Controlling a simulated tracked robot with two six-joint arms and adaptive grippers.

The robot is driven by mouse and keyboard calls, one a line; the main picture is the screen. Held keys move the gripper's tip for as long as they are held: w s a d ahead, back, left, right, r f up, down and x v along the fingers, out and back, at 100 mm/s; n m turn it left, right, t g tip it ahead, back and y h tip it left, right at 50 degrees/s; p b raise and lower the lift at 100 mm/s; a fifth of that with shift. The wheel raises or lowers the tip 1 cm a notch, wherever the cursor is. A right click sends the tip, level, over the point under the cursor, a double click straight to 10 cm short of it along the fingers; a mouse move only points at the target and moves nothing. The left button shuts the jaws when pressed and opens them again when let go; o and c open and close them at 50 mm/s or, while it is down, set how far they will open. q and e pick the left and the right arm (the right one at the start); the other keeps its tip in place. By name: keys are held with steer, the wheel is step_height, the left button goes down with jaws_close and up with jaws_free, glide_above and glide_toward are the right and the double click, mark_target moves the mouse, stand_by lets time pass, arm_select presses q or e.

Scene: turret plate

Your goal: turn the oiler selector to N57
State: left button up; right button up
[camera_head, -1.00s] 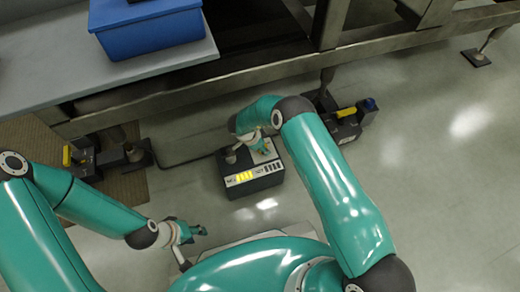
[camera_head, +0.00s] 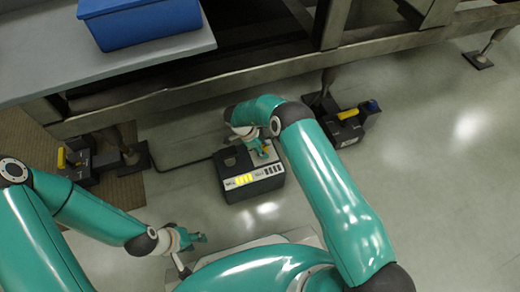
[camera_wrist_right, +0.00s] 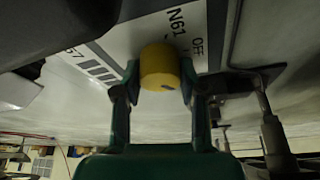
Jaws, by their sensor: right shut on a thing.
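The oiler is a dark box (camera_head: 252,185) on the floor, with a pale label panel and a lit yellow strip on its front. In the right wrist view its yellow selector knob (camera_wrist_right: 160,68) stands on the white label plate (camera_wrist_right: 110,50). The plate shows N61, OFF and a partly hidden label ending in 57. My right gripper (camera_head: 262,152) is over the top of the box. In the wrist view its fingers (camera_wrist_right: 160,85) are shut on the knob from both sides. A dark mark shows on the knob's face. My left gripper (camera_head: 203,238) is empty near my base, apart from the box; its opening is unclear.
Dark units with yellow parts stand on the floor to the left (camera_head: 78,160) and right (camera_head: 346,125). A metal frame (camera_head: 290,82) runs behind the box. A blue bin (camera_head: 140,22) sits on a grey table at upper left.

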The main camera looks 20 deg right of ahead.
steer(key=shift+s+a+f, duration=0.15)
steer(key=shift+a, duration=0.05)
steer(key=o, duration=1.1)
steer(key=shift+o, duration=0.2)
steer(key=shift+d, duration=0.1)
steer(key=shift+r, duration=0.2)
steer(key=v, duration=1.1)
steer(key=shift+r, duration=0.35)
